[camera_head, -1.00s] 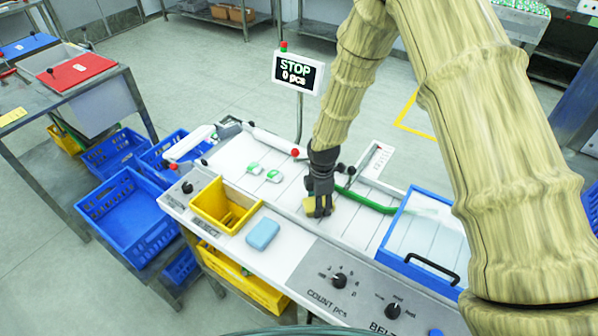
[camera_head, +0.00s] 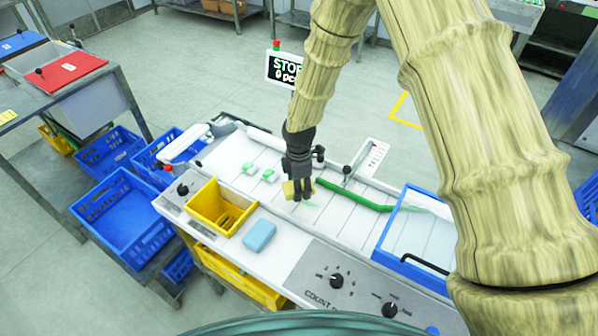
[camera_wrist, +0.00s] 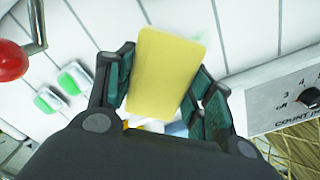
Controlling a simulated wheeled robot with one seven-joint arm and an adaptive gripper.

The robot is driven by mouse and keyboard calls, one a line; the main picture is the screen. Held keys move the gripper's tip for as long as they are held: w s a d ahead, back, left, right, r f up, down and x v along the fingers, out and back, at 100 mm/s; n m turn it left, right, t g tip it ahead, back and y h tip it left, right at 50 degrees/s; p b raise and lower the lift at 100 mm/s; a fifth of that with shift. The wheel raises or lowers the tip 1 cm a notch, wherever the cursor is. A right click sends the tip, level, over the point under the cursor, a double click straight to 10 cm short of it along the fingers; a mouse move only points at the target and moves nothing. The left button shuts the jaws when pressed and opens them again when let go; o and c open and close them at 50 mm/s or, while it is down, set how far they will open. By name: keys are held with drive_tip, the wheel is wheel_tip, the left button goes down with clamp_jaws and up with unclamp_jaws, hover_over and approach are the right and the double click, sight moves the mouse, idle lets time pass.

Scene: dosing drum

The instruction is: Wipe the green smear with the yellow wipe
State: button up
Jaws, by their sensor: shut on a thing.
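My gripper (camera_head: 298,190) is shut on the yellow wipe (camera_wrist: 163,72), a flat rectangular pad held between the two fingers in the wrist view. In the head view the wipe (camera_head: 291,189) shows beside the fingers, low over the white slatted belt; I cannot tell whether it touches the belt. A faint green smear (camera_head: 311,206) lies on the belt just right of and below the fingertips. In the wrist view a pale green trace (camera_wrist: 200,32) shows past the wipe's upper right corner. Part of the smear may be hidden by the wipe.
A green strip (camera_head: 352,196) runs to a blue-framed clear cover (camera_head: 412,265) on the right. Two green-and-white pieces (camera_head: 259,173) lie left of the gripper. A yellow bin (camera_head: 222,206) and a blue sponge-like block (camera_head: 260,235) stand on the near ledge.

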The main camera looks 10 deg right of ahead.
drive_tip(key=shift+w+a+r+p, duration=0.15)
drive_tip(key=shift+r+p, duration=0.2)
drive_tip(key=shift+r, duration=0.3)
drive_tip(key=shift+w+d+r+p, duration=0.1)
drive_tip(key=shift+r+p, duration=0.25)
drive_tip(key=shift+r, duration=0.25)
drive_tip(key=shift+s+r+p, duration=0.1)
drive_tip(key=shift+r+p, duration=0.4)
drive_tip(key=shift+r, duration=0.45)
